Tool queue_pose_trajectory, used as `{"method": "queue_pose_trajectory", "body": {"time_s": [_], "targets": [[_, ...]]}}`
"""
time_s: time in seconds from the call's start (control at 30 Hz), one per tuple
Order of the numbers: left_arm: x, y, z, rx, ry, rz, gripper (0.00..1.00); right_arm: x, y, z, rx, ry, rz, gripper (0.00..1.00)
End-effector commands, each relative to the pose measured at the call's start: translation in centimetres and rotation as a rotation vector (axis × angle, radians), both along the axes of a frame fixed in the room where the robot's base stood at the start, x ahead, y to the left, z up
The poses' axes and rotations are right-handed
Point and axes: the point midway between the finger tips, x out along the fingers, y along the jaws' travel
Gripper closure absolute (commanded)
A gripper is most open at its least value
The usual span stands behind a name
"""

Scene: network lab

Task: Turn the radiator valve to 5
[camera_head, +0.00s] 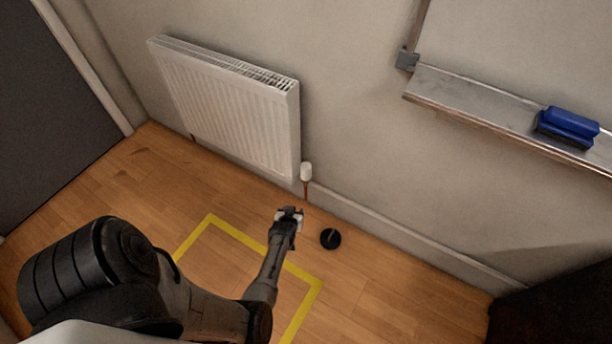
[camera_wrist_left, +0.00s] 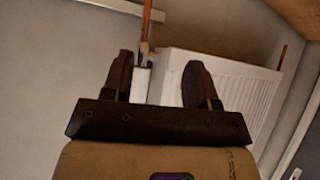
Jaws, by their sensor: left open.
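The white radiator valve (camera_head: 306,172) stands upright on a copper pipe at the right lower corner of the white radiator (camera_head: 230,112). My left gripper (camera_head: 289,213) is open and empty, in front of the valve and below it in the head view, apart from it. In the left wrist view, the valve (camera_wrist_left: 141,84) shows between the two fingers of my gripper (camera_wrist_left: 160,60), closer to the left finger. The radiator (camera_wrist_left: 232,88) is behind the right finger there. The numbers on the valve are too small to read. My right gripper is not in view.
A black round object (camera_head: 330,239) sits on the wooden floor right of my gripper. Yellow tape (camera_head: 240,234) marks the floor. A whiteboard tray (camera_head: 470,98) with a blue eraser (camera_head: 568,124) juts from the wall at upper right. A dark door (camera_head: 50,100) is at left.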

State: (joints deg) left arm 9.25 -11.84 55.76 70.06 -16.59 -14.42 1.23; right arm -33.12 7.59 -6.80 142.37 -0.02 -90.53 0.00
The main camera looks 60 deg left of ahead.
Motion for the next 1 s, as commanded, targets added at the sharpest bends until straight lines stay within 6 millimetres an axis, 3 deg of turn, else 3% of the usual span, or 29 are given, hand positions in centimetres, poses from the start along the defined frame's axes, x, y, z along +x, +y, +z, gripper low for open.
{"method": "queue_pose_trajectory", "body": {"time_s": [0.13,0.33,0.5,0.73,1.0], "targets": [[0.8,-0.4,0.3,0.166,-0.128,-0.036,0.46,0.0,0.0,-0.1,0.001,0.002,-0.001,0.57],[2.0,0.0,4.2,0.381,-0.311,-0.066,0.46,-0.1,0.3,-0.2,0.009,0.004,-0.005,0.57],[2.3,0.1,6.4,0.477,-0.404,-0.072,0.46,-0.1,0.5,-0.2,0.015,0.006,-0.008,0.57],[3.5,1.2,6.8,0.507,-0.438,-0.074,0.46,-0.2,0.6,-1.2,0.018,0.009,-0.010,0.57],[7.0,4.7,6.6,0.506,-0.439,-0.072,0.46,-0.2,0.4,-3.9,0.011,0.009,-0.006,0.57]]}}
